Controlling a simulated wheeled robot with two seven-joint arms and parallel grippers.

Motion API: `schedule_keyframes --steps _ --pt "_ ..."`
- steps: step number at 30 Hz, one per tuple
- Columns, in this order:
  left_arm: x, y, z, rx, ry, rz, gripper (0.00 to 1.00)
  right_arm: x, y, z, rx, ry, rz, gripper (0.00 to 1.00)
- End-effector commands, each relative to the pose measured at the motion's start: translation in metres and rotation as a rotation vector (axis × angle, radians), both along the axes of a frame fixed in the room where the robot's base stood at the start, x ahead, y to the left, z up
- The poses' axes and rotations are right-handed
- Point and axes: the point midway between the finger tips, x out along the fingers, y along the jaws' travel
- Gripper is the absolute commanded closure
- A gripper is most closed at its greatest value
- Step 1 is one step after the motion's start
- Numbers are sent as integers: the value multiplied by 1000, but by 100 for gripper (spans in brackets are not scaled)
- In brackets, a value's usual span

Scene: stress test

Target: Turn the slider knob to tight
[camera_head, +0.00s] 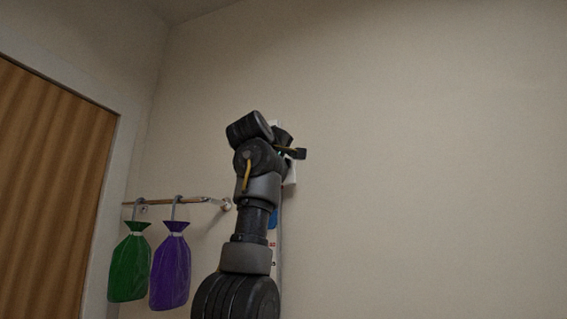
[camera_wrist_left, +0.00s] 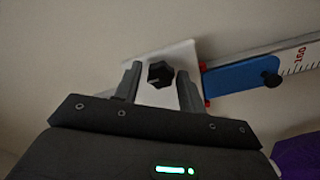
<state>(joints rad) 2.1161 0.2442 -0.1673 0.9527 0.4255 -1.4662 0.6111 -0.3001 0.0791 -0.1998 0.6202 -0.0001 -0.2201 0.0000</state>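In the left wrist view a black lobed knob (camera_wrist_left: 160,73) sits on a white plate (camera_wrist_left: 151,97). The two fingers of my left gripper (camera_wrist_left: 158,70) are apart, one on each side of the knob, with a gap showing on both sides. To the right is a blue piece (camera_wrist_left: 238,76) with a smaller dark knob (camera_wrist_left: 271,78), on a scale rail (camera_wrist_left: 302,58) marked 160. In the head view my left arm hides most of the rail; part of the white plate (camera_head: 291,173) and a blue bit (camera_head: 272,219) show. My right gripper is out of view.
A wall rod (camera_head: 160,202) left of my arm carries a green bag (camera_head: 130,265) and a purple bag (camera_head: 171,266). A brown slatted panel (camera_head: 45,195) is at the far left. The wall right of the rail is bare.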

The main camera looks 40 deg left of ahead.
Motion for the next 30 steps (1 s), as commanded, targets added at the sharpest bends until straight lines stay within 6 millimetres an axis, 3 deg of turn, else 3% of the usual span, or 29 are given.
schedule_keyframes --steps 2,13,24,30 --pt "0 0 -1 -1 1 0 49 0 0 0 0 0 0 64" --pt "-5 -2 -3 -2 3 -2 49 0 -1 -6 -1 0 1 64" --pt "-70 -24 -6 -1 0 0 49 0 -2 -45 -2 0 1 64" --pt "-94 -33 -4 -2 1 0 49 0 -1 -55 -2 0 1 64"
